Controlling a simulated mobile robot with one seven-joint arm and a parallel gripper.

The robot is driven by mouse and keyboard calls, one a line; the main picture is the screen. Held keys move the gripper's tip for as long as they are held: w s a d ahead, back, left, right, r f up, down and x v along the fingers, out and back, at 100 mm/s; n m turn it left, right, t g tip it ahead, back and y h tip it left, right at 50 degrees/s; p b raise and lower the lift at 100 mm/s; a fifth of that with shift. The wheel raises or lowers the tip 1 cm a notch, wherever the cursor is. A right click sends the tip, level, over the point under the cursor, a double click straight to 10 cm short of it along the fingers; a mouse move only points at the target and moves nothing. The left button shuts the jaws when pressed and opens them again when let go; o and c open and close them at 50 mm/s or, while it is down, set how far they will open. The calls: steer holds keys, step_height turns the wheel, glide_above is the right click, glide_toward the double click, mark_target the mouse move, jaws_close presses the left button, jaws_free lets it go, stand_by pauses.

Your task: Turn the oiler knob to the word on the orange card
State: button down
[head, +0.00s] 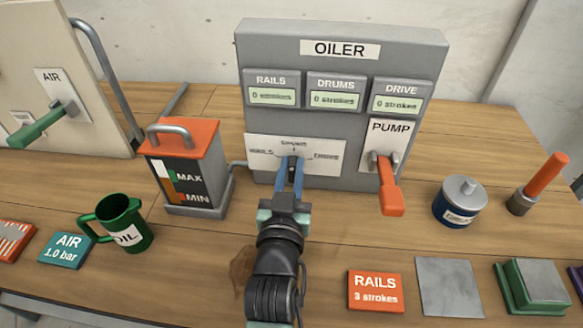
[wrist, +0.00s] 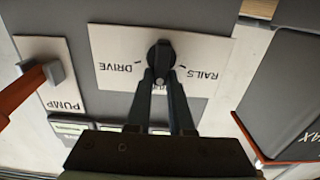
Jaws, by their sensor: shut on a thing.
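The grey oiler (head: 340,60) stands at the back, with RAILS, DRUMS and DRIVE displays that appear to read 0 strokes. Its black knob (wrist: 159,55) sits on a white plate (head: 325,152) with RAILS at left, DRUMS at top and DRIVE at right. The wrist view shows this plate upside down. My gripper (head: 291,168) is shut on the knob, which its fingers mostly hide in the head view. In the wrist view the knob's light mark seems to lie on the DRUMS side. The orange card (head: 376,292) reads RAILS, 3 strokes.
The orange PUMP lever (head: 390,197) is right of the knob. An oil tank (head: 184,165) and a green oil mug (head: 122,222) stand left of my arm. A blue-grey tin (head: 460,203) stands right. A teal AIR card (head: 68,248) lies at front left.

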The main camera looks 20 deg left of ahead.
steer(key=shift+n, duration=0.3)
steer(key=n+p, duration=0.1)
steer(key=n, duration=0.2)
steer(key=a+n+p, duration=0.1)
steer(key=n, duration=0.3)
steer(key=n+p, duration=0.1)
steer(key=n, duration=0.2)
steer(key=shift+s+a+f+n, duration=0.2)
steer(key=shift+a+f+n, duration=0.1)
steer(key=shift+f, duration=0.1)
steer(key=shift+f+n+p, duration=0.25)
steer(key=shift+n+p, duration=0.2)
steer(key=shift+n, duration=1.05)
steer(key=shift+f, duration=0.1)
steer(key=c, duration=0.8)
jaws_free()
steer(key=shift+a, duration=0.1)
steer(key=shift+s, duration=0.1)
